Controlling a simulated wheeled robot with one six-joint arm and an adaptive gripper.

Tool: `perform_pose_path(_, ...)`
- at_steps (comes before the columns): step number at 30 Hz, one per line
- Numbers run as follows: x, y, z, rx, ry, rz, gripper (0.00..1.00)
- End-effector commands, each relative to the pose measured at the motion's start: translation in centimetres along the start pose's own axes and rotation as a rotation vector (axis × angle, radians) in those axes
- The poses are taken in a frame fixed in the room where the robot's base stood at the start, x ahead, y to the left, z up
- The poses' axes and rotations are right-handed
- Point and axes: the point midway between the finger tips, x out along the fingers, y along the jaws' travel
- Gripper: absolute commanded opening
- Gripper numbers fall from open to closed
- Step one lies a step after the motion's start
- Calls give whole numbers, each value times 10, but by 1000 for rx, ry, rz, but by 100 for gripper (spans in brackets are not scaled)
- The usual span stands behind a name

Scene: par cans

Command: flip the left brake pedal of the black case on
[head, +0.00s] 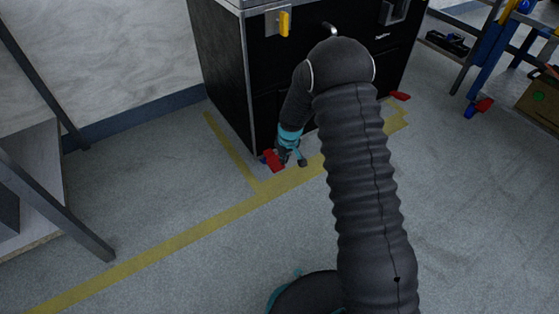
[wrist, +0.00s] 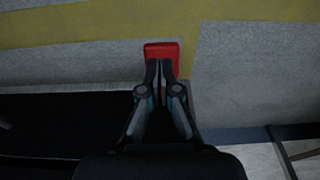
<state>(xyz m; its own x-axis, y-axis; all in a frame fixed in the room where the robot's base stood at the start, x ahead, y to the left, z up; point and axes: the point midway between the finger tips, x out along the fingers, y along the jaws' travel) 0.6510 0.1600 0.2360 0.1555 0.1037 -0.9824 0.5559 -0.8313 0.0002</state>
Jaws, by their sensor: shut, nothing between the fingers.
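The black case (head: 222,75) stands on the floor at the top centre of the head view, on castors. Its left brake pedal (head: 273,159) is a red tab low at the case's near left corner. In the wrist view the red pedal (wrist: 162,52) lies just past my fingertips. My gripper (wrist: 159,68) is shut and empty, its tips at the pedal's lower edge and overlapping it in the picture. I cannot tell whether they touch it. In the head view my gripper (head: 290,158) is beside the pedal, partly hidden by my arm.
A second red pedal (head: 400,96) shows at the case's right corner. A blue-framed cart (head: 489,62) stands at the right, and a grey metal table frame (head: 75,215) at the left. Yellow tape (head: 160,250) marks the floor. The floor in front of the case is open.

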Motion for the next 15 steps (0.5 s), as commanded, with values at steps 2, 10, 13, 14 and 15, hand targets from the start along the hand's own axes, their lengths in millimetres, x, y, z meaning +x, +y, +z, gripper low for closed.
perform_pose_path(2, -17, -1, 7, -1, 1, 0, 0)
perform_pose_path(10, -54, -2, 27, -4, 1, 0, 0)
perform_pose_path(13, -60, -2, 31, -4, 1, 0, 0)
perform_pose_path(14, -62, -2, 32, -4, 1, 0, 0)
perform_pose_path(15, -63, -2, 33, -4, 1, 0, 0)
